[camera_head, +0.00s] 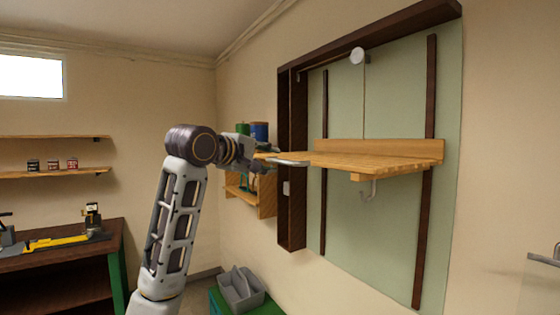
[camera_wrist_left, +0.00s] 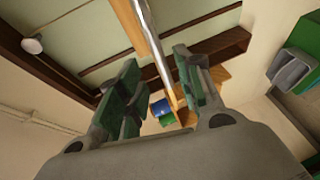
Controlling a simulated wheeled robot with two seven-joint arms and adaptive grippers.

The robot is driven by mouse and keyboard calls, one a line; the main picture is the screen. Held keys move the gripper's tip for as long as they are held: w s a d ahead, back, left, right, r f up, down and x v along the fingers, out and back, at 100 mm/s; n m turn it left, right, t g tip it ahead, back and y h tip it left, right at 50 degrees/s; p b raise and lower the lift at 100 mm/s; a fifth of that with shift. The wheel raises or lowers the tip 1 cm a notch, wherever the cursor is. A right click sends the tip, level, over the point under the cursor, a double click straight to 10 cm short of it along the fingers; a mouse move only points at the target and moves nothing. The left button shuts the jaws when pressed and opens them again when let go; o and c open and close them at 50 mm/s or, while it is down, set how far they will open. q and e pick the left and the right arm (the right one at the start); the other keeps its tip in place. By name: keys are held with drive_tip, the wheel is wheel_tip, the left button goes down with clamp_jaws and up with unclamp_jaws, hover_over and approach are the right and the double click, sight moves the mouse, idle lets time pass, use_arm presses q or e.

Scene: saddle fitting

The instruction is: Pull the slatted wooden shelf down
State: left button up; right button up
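The slatted wooden shelf (camera_head: 375,161) sticks out level from a pale green wall panel, about mid-height between two dark vertical rails. A metal bar handle (camera_head: 288,162) is at its left front edge. My left gripper (camera_head: 262,162) is at the left end of this handle. In the left wrist view, the bar (camera_wrist_left: 155,45) runs between the spread fingers of my left gripper (camera_wrist_left: 160,92), with gaps beside it. Whether the bar lies fully between the pads in depth is hard to tell. The shelf's edge (camera_wrist_left: 129,22) shows beside the bar. My right gripper is not in view.
A dark wooden frame (camera_head: 292,165) borders the panel. A small wall shelf (camera_head: 264,205) is behind my gripper. A grey caddy (camera_head: 241,288) stands low down. A workbench (camera_head: 60,255) is left.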

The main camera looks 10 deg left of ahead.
sight(278, 161)
use_arm(q)
drive_tip(key=shift+p+x, duration=0.7)
drive_tip(key=shift+x, duration=2.85)
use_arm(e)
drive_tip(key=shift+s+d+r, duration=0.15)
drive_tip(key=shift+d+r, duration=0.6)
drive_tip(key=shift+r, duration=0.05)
use_arm(q)
clamp_jaws()
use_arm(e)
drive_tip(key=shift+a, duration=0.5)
